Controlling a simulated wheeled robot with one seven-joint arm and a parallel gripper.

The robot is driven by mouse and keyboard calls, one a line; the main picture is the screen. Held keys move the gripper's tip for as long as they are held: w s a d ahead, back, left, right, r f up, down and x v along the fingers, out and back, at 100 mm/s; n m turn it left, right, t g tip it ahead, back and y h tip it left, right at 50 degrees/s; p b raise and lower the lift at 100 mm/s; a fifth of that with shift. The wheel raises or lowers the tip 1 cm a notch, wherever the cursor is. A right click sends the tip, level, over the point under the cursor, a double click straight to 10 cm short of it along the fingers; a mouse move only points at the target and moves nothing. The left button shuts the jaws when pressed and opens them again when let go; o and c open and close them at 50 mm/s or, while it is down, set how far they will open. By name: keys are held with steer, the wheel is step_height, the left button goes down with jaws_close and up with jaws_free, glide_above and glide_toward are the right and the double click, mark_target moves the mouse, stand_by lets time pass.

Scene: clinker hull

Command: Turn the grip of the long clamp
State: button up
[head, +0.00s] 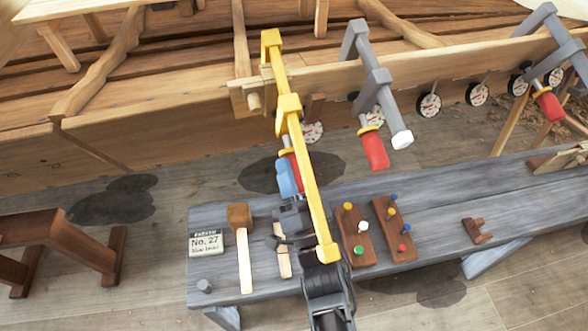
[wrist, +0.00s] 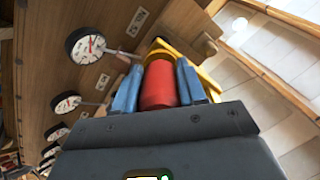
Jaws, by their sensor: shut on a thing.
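The long clamp (head: 317,203) is yellow and hangs over the hull's top plank, its long bar reaching down toward the bench. Its red grip (wrist: 158,88) shows in the wrist view between the two blue fingers of my gripper (wrist: 159,80). My gripper is shut on the grip, with one finger on each side. In the head view my gripper (head: 287,178) is beside the yellow bar, and the grip is mostly hidden behind the fingers and bar. Yellow clamp parts (wrist: 160,46) show just beyond the grip in the wrist view.
Two grey clamps (head: 377,80) (head: 548,40) with red grips hang farther right. Round dials (head: 429,105) line the hull plank. The grey bench (head: 450,210) below holds a mallet (head: 240,240), peg blocks (head: 355,238) and a No. 27 card (head: 205,243).

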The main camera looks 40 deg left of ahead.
steer(key=shift+m, duration=0.6)
steer(key=o, duration=1)
steer(key=shift+o, duration=0.2)
steer(key=v, duration=0.8)
